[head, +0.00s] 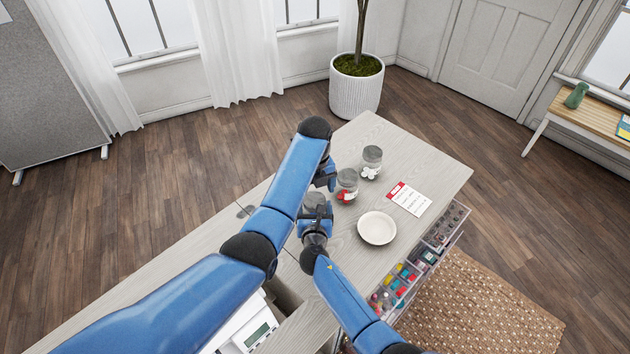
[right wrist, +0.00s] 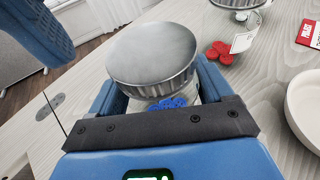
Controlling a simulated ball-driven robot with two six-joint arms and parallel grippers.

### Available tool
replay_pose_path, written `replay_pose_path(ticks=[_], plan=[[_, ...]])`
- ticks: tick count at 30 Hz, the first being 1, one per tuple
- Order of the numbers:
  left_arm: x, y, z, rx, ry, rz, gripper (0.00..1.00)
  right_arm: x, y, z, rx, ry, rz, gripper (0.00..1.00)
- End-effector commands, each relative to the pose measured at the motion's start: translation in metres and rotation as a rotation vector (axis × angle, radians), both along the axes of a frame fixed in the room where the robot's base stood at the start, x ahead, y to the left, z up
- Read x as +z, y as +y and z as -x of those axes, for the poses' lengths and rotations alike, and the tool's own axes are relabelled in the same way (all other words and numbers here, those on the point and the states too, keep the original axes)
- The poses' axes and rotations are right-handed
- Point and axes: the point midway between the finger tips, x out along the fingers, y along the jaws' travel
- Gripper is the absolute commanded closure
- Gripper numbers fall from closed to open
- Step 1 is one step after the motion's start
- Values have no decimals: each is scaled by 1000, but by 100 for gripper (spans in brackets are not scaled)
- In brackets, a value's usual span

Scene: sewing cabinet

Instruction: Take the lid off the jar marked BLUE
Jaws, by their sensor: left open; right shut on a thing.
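A clear jar (right wrist: 196,101) with blue pieces (right wrist: 168,104) inside stands between the fingers of my right gripper (right wrist: 155,110), which is shut on it below the lid. Its wide round grey metal lid (right wrist: 153,52) sits on top. No BLUE marking is readable. In the head view the lid (head: 314,200) shows above my right gripper (head: 316,218), which hides most of the jar. My left gripper (head: 327,178) is open, just beyond this lid and beside the jar with red pieces (head: 346,186). Its fingers are partly hidden by my left arm.
A jar with white pieces (head: 371,162) stands behind the red one. A white dish (head: 377,228) and a red-headed card (head: 408,199) lie to the right on the cabinet top (head: 440,165). An open drawer (head: 405,275) of coloured items juts out at the right edge.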

Motion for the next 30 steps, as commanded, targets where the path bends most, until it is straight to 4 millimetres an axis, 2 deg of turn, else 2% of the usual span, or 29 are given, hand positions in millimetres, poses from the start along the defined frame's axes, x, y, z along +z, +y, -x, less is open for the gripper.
replay_pose_path(ticks=[3, 9, 20, 30], plan=[[-15, 0, 1, 1, 3, -1, 10, -1, 0, 0, 1, 1, -1, 100], [-29, 0, 1, 1, 1, -1, 10, -1, 0, 0, 1, 1, -1, 100], [-32, 0, 0, 1, 0, 0, 11, 0, 0, 0, 1, 1, -1, 100], [-32, 0, 0, 1, 0, 1, 63, 0, 0, 0, 1, 1, 0, 100]])
